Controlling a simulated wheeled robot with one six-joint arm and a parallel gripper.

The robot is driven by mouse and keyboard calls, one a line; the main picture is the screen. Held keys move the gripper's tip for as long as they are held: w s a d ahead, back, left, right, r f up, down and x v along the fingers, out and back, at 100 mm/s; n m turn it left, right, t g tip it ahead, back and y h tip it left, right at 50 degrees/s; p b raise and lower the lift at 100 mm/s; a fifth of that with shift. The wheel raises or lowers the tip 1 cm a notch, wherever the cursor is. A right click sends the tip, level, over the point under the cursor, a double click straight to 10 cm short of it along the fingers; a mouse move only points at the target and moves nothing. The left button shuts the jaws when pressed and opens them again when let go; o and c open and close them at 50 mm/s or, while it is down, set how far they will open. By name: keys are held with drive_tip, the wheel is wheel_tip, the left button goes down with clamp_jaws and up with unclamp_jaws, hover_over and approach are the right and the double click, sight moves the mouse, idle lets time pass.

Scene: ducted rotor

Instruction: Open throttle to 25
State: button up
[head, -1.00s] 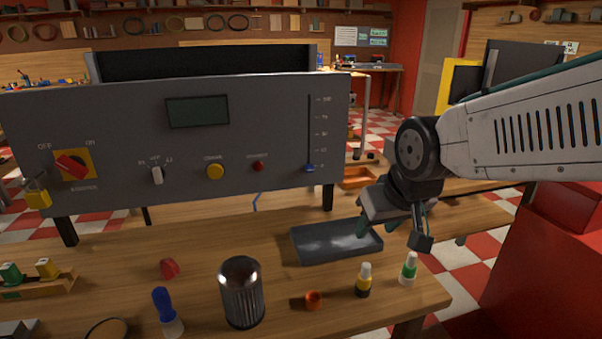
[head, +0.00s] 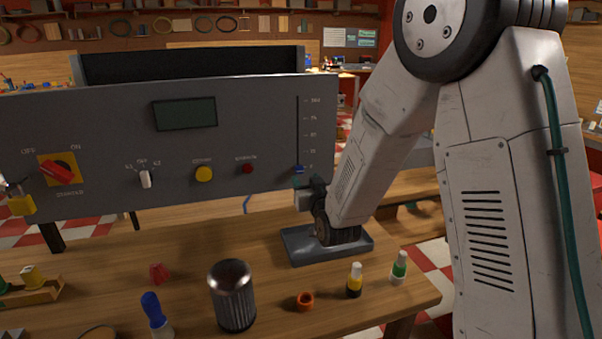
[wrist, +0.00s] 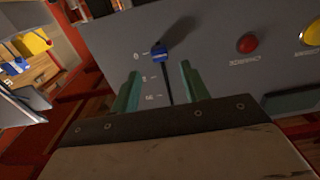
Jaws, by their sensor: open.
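The grey control panel (head: 90,110) stands upright at the back of the bench. Its throttle is a vertical slot with a scale on the right side, and the blue slider knob (head: 299,169) sits at the bottom end, by the lowest mark. The knob also shows in the wrist view (wrist: 159,55), beyond my fingertips and roughly between their lines. My gripper (head: 308,186) is at the panel's lower right, just below the knob. In the wrist view its two green fingers (wrist: 158,82) are apart, with nothing held. The display (head: 185,113) is dark with no readable value.
A red button (head: 247,169), yellow button (head: 203,174), small selector (head: 146,179) and red rotary switch (head: 56,172) are left of the slider. A grey tray (head: 291,243) lies under my arm. A dark ribbed cup (head: 233,297) and small bottles (head: 355,281) stand in front.

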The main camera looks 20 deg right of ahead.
sight(300, 170)
drive_tip(key=w, duration=0.6)
drive_tip(key=shift+w, duration=0.2)
drive_tip(key=shift+c, duration=0.3)
